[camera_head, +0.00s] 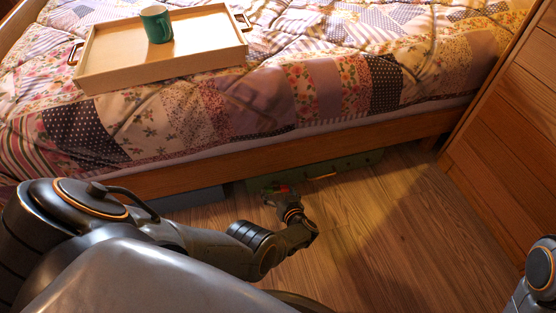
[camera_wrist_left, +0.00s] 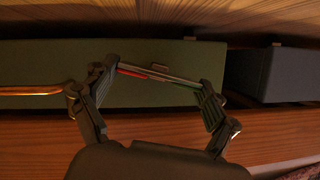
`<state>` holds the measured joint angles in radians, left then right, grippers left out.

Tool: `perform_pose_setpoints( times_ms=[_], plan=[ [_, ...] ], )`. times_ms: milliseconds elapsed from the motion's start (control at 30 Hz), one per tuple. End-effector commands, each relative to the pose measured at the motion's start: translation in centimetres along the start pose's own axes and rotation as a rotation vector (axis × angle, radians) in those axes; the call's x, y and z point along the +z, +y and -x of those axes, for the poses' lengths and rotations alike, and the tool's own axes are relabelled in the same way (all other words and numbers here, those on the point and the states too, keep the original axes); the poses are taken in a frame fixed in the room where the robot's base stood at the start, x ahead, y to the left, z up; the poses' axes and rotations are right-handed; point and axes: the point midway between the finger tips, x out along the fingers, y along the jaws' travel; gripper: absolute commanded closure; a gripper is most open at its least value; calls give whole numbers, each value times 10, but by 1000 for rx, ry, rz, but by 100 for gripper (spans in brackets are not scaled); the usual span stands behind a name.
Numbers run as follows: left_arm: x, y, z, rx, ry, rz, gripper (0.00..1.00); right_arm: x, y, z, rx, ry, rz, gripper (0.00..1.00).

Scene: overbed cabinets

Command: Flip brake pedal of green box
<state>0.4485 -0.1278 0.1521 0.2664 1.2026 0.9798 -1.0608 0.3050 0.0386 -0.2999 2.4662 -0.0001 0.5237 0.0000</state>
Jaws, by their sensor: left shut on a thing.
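The green box (camera_head: 345,165) lies on the floor under the bed's side rail, with only its front part showing. It fills the left and middle of the left wrist view (camera_wrist_left: 150,60), which looks upside down. My left gripper (camera_head: 282,190) is at the box's left part. In the left wrist view my left gripper (camera_wrist_left: 160,82) has its two fingers at either end of a thin bar, the brake pedal (camera_wrist_left: 150,73), with a red and a green part, and is shut on it. The pedal's exact tilt is hard to tell. My right gripper is out of view.
A blue-grey box (camera_head: 195,197) stands left of the green box under the bed. The bed rail (camera_head: 390,131) overhangs both. A wooden cabinet (camera_head: 515,120) stands at right. A tray (camera_head: 215,55) with a green mug (camera_head: 156,24) sits on the bed. Floor (camera_head: 400,230) is clear.

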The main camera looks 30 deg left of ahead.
Motion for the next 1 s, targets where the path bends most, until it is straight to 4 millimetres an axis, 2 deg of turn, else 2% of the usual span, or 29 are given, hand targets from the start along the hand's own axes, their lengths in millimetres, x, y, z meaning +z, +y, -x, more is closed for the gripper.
perform_pose_setpoints(
  times_ms=[167,200,267,733,1000],
  plan=[
    [0,0,0,1,1,-5,45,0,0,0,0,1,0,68],
    [0,0,0,1,1,-5,11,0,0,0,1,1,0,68],
    [0,0,0,1,1,-5,0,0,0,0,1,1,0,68],
    [0,-1,0,10,1,21,0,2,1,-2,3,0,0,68],
    [-1,-4,0,104,4,243,0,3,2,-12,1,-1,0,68]
  ],
)
